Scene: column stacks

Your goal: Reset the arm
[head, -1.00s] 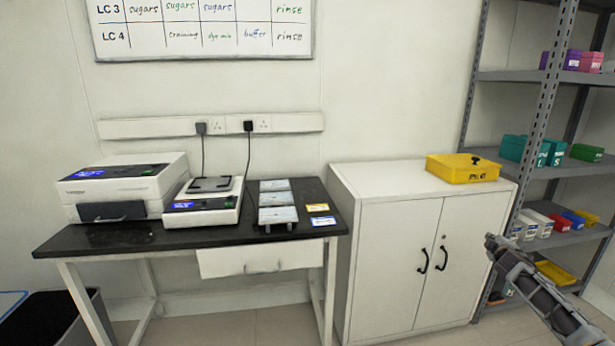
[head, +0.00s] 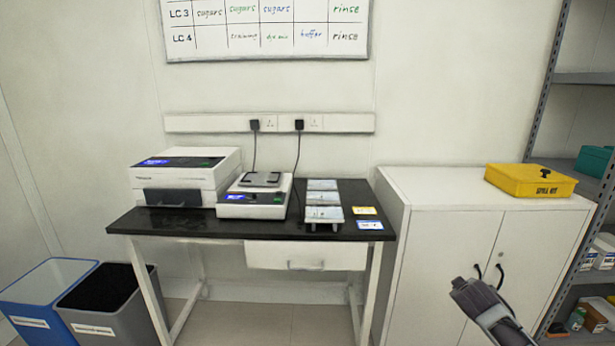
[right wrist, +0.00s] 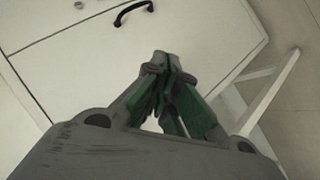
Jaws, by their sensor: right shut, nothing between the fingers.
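My right gripper (head: 468,289) is at the lower right of the head view, in front of the white cabinet (head: 426,260). In the right wrist view its green-padded fingers (right wrist: 168,75) are together with nothing between them. The cabinet's white front and a dark handle (right wrist: 133,12) show beyond the fingertips in that view. My left gripper is in neither view.
A black-topped table (head: 160,224) bears a white instrument (head: 186,178), a scale (head: 255,200) and several plates (head: 322,198). A yellow box (head: 530,181) sits on the cabinet. Grey shelving (head: 585,78) stands right, blue (head: 35,310) and grey bins (head: 125,320) left. Floor shows under the table.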

